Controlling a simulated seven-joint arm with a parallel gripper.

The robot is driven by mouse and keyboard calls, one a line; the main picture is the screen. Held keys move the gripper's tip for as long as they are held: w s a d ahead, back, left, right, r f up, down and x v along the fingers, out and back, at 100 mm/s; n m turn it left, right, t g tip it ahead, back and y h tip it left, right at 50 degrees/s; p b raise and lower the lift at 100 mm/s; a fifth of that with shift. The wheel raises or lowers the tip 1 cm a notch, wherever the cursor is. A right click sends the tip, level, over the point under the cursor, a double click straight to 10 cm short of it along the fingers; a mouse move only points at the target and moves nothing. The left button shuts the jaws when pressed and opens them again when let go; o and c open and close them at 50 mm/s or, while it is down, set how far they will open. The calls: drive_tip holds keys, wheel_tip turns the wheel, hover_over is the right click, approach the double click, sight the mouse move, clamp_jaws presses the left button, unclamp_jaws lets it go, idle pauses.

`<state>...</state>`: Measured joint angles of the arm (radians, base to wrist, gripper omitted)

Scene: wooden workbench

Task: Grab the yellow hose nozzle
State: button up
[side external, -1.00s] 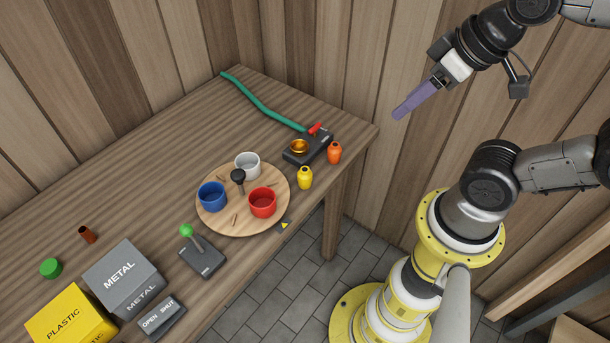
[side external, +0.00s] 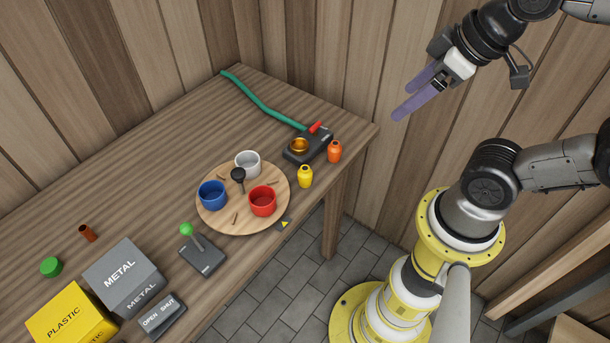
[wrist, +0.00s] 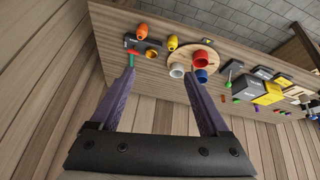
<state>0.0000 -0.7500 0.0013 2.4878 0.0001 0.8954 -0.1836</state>
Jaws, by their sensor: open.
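The yellow nozzle (side external: 305,178) is a small bottle-shaped piece standing upright near the bench's edge, between the round wooden turntable and the black valve block. It also shows in the wrist view (wrist: 172,42), beyond the fingertips. My gripper (side external: 404,101) is open and empty, high up and to the right of the bench, well apart from the nozzle. Its two purple fingers also show spread in the wrist view (wrist: 160,74). A teal hose (side external: 262,105) lies along the bench to the black block.
An orange nozzle-like piece (side external: 334,152) stands close by the yellow one. The black block (side external: 321,146) bears a brass cup (side external: 300,147) and red handle (side external: 316,128). The turntable (side external: 225,226) carries blue, white and red cups. A green-knobbed lever (side external: 203,255) and bins stand further left.

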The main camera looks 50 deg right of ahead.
drive_tip(key=w+r+n, duration=0.2)
drive_tip(key=w+n, duration=0.4)
drive_tip(key=n+g, duration=0.6)
drive_tip(key=n, duration=0.2)
hover_over(305, 168)
drive_tip(key=f, duration=2.2)
drive_tip(key=shift+s+d+f, duration=0.2)
drive_tip(key=shift+f, duration=0.05)
drive_tip(key=shift+w+a+f, duration=0.1)
drive_tip(key=shift+a+f, duration=0.05)
drive_tip(key=shift+f, duration=1.4)
drive_tip(key=shift+w+a+f, duration=0.1)
drive_tip(key=shift+f, duration=1.4)
clamp_jaws()
